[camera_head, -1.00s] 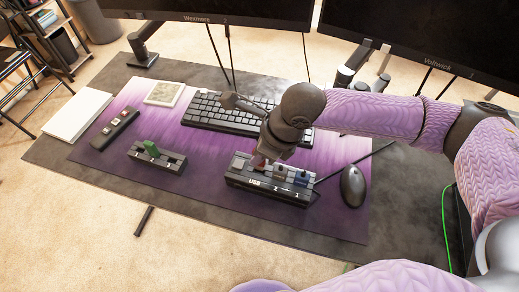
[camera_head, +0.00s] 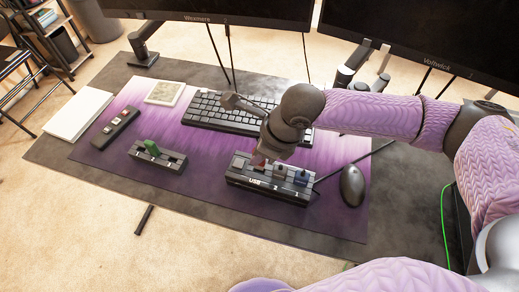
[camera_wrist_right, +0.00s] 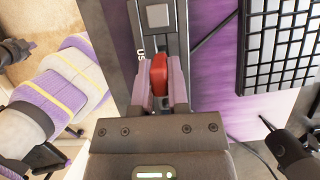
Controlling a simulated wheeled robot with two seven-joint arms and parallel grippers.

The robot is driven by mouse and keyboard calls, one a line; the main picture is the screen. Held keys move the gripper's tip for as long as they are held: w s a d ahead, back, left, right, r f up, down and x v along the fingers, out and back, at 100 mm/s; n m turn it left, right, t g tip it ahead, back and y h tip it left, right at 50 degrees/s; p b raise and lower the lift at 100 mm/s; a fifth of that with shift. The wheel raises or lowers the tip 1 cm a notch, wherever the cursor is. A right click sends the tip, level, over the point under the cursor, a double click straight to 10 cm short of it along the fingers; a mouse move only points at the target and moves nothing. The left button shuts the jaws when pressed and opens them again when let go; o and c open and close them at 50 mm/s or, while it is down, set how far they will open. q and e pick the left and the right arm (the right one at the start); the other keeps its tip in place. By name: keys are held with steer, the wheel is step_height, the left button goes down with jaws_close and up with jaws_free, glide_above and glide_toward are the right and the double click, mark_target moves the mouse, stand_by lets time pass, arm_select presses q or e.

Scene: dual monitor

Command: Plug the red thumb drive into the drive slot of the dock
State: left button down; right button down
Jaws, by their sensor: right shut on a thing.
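The dock (camera_head: 233,180) is a dark block on the purple mat, marked USB, 2 and 1 on its front; it also shows in the right wrist view (camera_wrist_right: 158,40). My right gripper (camera_head: 257,160) is over the dock's USB part, pointing down. In the right wrist view its fingers (camera_wrist_right: 166,82) are shut on the red thumb drive (camera_wrist_right: 177,76), which is partly hidden between them. The drive's lower end and the drive slot are hidden, so I cannot tell whether it is in the slot. My left gripper does not show in the head view.
A mouse (camera_head: 352,186) is to the right, a keyboard (camera_head: 205,112) behind. A dark holder (camera_head: 172,165) with a green stick (camera_head: 151,147) is left. Bare mat lies in front of the dock.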

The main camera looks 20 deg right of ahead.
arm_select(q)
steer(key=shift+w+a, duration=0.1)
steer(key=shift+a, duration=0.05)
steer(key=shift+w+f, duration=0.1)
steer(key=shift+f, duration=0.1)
arm_select(e)
steer(key=shift+f, duration=0.4)
arm_select(q)
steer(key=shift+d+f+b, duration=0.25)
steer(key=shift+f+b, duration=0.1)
steer(key=shift+b, duration=0.2)
arm_select(e)
steer(key=shift+f, duration=0.55)
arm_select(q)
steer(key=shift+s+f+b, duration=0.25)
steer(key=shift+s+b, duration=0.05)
arm_select(e)
steer(key=shift+f, duration=0.5)
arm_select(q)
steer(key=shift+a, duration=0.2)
arm_select(e)
steer(key=c, duration=0.5)
jaws_free()
steer(key=shift+c, duration=0.2)
